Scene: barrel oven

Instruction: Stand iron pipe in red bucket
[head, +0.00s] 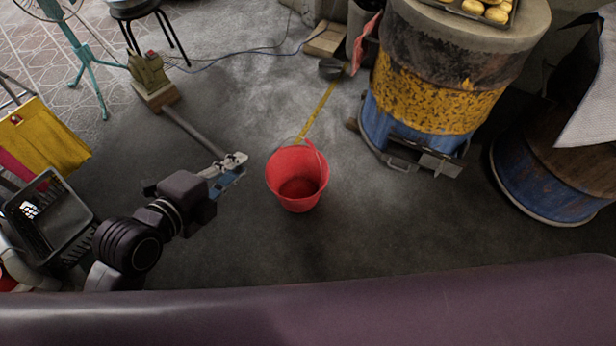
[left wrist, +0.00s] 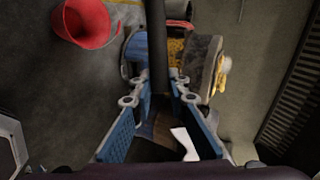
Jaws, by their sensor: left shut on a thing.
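My left gripper (head: 226,172) is shut on the iron pipe (head: 192,131), gripping it near one end. The grey pipe slants from the gripper toward the upper left in the head view. In the left wrist view the dark pipe (left wrist: 157,45) runs up between the blue fingers (left wrist: 158,108). The red bucket (head: 298,176) stands upright on the floor, just right of the left gripper, with its mouth open upward. The pipe is outside it. The bucket (left wrist: 84,22) also shows at the upper left in the left wrist view. My right gripper is not in view.
A barrel oven (head: 435,75) painted yellow and blue stands right of the bucket, with another barrel (head: 545,180) beyond. Floor around the bucket is clear.

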